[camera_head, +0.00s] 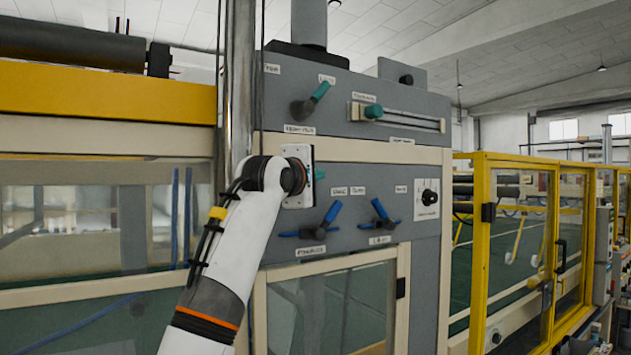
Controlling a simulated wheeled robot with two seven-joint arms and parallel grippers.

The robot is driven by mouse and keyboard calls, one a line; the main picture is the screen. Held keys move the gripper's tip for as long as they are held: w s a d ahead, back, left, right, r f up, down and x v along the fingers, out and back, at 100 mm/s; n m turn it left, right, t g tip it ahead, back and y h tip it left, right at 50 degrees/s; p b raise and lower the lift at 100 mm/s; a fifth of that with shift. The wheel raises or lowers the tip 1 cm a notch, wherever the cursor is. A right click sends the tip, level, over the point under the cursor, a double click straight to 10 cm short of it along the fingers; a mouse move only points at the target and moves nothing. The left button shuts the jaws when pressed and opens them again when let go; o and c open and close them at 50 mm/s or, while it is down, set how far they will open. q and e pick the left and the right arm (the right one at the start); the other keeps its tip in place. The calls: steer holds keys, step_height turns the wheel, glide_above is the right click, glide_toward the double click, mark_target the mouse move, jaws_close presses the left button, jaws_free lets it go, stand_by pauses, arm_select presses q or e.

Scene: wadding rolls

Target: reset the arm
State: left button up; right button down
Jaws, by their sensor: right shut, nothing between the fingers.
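My right arm comes up from the bottom centre, and its wrist and right gripper (301,177) are in front of the grey control panel (345,150). The gripper is shut with nothing in it. It is seen mostly from behind, so its fingertips are largely hidden, and I cannot tell whether it touches the panel. A small teal part (320,174) shows just right of the gripper. My left gripper is not in view.
The panel bears a teal-handled lever (316,94), a teal slider (373,112), two blue-handled levers (330,217) (380,210) and a black rotary switch (429,197). A metal post (238,90) stands close left of the wrist. A yellow-framed enclosure (480,250) stands to the right.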

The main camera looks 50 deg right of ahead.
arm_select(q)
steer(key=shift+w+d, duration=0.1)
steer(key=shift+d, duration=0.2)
arm_select(e)
steer(key=shift+w+d+f, duration=0.1)
steer(key=shift+d+f, duration=0.05)
steer(key=shift+d, duration=0.2)
steer(key=shift+a, duration=0.1)
